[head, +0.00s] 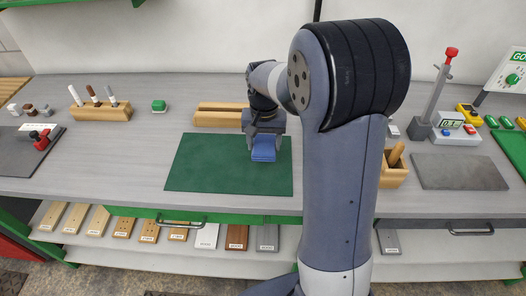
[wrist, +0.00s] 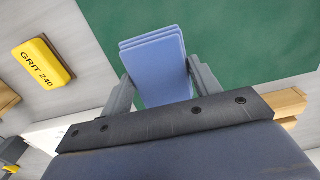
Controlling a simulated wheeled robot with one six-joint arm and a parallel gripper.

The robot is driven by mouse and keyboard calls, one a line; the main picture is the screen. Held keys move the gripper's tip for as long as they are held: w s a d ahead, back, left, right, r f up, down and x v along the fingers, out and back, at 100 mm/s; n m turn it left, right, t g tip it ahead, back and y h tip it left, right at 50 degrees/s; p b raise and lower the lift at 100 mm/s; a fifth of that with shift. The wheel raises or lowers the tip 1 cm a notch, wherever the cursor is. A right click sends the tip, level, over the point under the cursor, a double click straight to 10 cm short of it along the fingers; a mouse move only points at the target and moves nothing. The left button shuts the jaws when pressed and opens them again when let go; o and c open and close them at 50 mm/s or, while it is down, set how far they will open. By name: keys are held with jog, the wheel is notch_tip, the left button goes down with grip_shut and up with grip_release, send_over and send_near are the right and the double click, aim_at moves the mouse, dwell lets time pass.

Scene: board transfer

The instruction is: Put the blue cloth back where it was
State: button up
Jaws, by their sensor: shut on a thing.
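The blue cloth (head: 263,149), a folded stack of layers, is between the fingers of my gripper (head: 264,137), over the right part of the green mat (head: 210,170). In the wrist view the cloth (wrist: 155,65) sticks out from between the two grey fingers of my gripper (wrist: 163,88), with the green mat (wrist: 240,40) behind it. My gripper is shut on the cloth. I cannot tell whether the cloth touches the mat.
A wooden block (head: 220,118) lies behind the mat. A yellow block marked GRIT 240 (wrist: 43,63) shows in the wrist view. My arm hides part of the bench. A grey plate (head: 458,171) lies right.

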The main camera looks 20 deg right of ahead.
aim_at(264, 153)
jog(key=shift+f, duration=2.45)
jog(key=shift+f, duration=0.15)
jog(key=o, duration=0.9)
jog(key=shift+o, duration=0.2)
notch_tip(264, 153, up, 12)
jog(key=shift+r, duration=0.15)
